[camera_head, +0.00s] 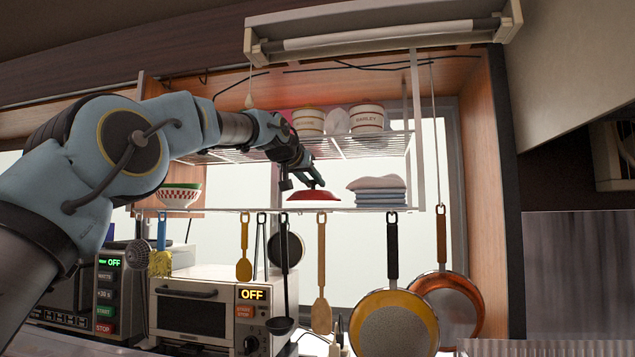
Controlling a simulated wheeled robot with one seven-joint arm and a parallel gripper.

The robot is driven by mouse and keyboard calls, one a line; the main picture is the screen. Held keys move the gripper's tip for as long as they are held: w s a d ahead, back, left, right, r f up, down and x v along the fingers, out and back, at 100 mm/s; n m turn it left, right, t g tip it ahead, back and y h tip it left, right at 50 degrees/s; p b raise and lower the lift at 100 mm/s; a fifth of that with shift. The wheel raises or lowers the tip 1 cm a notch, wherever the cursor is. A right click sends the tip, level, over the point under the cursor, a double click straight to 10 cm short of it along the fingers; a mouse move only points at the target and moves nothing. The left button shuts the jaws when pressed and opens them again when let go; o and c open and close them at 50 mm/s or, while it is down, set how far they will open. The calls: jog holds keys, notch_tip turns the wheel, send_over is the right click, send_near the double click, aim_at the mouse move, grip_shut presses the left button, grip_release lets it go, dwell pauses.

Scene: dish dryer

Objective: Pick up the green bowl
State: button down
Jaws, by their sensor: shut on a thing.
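My gripper (315,181) is at the lower shelf of the hanging rack, right at the top of a red, dome-shaped dish (313,196), and looks shut on its upper part. The fingers are small and dark here, so the exact grip is hard to make out. A bowl with a green rim (181,186) sits at the left end of the same shelf, on or in a white bowl with a red pattern (178,199). My gripper is well to the right of the green-rimmed bowl and apart from it.
Folded cloths (379,191) lie right of the red dish. Canisters (367,119) stand on the upper wire shelf (345,146) just above my gripper.

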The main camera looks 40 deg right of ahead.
aim_at(315, 185)
jog(key=d+p, duration=0.1)
jog(key=w+d+p, duration=0.1)
jog(key=d, duration=0.1)
jog(key=shift+w+r, duration=0.1)
jog(key=shift+r, duration=0.1)
jog(key=shift+f, duration=0.9)
jog(key=c, duration=1)
grip_release()
jog(key=shift+f, duration=0.2)
jog(key=shift+c, duration=0.2)
jog(key=o, duration=0.5)
jog(key=shift+c, duration=0.2)
